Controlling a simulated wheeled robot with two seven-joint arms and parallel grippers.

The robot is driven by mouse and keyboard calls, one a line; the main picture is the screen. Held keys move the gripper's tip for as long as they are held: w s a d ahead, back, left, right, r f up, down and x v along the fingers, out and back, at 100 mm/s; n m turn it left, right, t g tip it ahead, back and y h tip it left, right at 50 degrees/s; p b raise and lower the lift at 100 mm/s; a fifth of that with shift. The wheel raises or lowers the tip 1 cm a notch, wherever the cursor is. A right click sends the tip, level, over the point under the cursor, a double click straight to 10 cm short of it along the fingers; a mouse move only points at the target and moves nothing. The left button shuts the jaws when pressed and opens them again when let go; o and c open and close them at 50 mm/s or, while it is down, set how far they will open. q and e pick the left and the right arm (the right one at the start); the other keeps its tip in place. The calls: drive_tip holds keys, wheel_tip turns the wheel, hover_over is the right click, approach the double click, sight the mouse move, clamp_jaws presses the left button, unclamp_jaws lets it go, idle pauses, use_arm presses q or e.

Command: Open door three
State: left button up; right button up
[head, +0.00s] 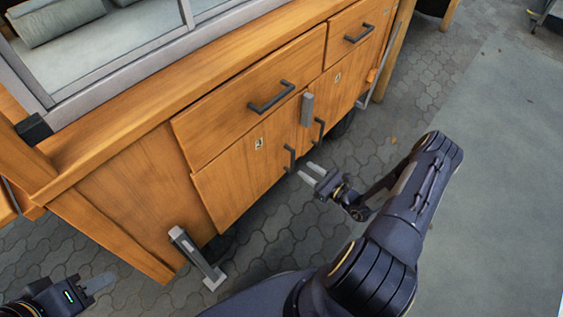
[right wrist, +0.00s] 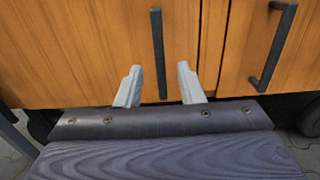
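The wooden cart has two lower doors side by side, both looking shut: a left door (head: 235,178) and a right door (head: 313,112). Each carries a small label too small to read, so I cannot tell which is door three. The left door's dark handle (head: 289,158) also shows in the right wrist view (right wrist: 158,55). The right door's handle (head: 319,130) also shows there (right wrist: 273,45). My right gripper (head: 311,173) is open just in front of the left handle, which appears between its fingertips in the wrist view. My left gripper (head: 100,283) is low at left, away from the doors.
Two drawers with dark handles, a left one (head: 250,95) and a right one (head: 350,35), sit above the doors. A grey leg (head: 198,258) stands at the cart's lower left corner. Paving in front is clear.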

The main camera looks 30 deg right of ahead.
sight(294, 161)
drive_tip(key=b+x, duration=0.1)
drive_tip(key=x, duration=0.6)
drive_tip(key=shift+w+a, duration=0.15)
drive_tip(key=shift+w, duration=0.1)
clamp_jaws()
